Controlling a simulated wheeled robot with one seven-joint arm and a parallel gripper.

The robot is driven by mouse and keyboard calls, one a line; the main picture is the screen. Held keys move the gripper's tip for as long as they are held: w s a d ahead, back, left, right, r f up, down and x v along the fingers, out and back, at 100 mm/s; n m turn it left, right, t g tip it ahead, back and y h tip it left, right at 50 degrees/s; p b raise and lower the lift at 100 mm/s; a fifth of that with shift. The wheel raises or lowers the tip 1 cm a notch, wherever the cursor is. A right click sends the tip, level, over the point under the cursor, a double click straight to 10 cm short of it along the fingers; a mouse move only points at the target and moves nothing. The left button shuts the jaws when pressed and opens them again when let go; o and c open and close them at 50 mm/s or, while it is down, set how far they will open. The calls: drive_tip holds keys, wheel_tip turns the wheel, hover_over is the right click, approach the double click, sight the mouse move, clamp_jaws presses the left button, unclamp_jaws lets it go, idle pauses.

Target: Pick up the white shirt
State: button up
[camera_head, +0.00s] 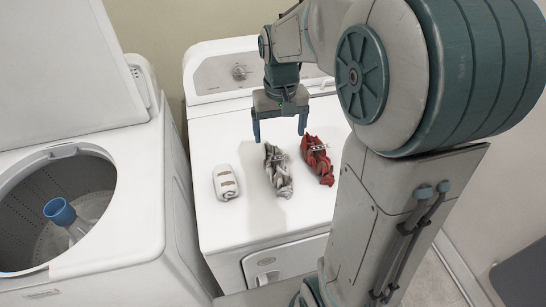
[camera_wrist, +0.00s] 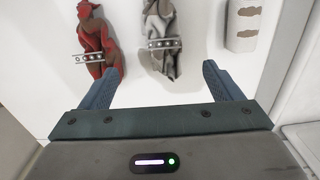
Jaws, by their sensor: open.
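A crumpled grey-white cloth (camera_head: 278,172), which looks like the white shirt, lies on the dryer top (camera_head: 225,135) between two other items. My gripper (camera_head: 279,136) is open and empty above the dryer, just behind this cloth in the head view, fingers pointing down. In the wrist view the cloth (camera_wrist: 161,32) lies ahead of the gap between my fingertips (camera_wrist: 160,69), with nothing between them. A pale tag-like strip with dots crosses it. A white rolled cloth with brown patches (camera_head: 226,183) lies to its left in the head view.
A red crumpled cloth (camera_head: 318,160) lies close on the right of the grey-white one in the head view. The dryer's raised control panel (camera_head: 225,75) stands at the back. An open washer (camera_head: 130,200) with an empty-looking drum stands at left.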

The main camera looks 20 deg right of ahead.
sight(279, 157)
wheel_tip(279, 157, down, 8)
drive_tip(key=shift+a+f+p, duration=0.15)
drive_tip(key=shift+f+p, duration=0.2)
drive_tip(key=shift+f, duration=1)
drive_tip(key=shift+a+f+p, duration=0.1)
drive_tip(key=shift+f+p, duration=0.2)
drive_tip(key=shift+f, duration=1)
drive_tip(key=c, duration=1.2)
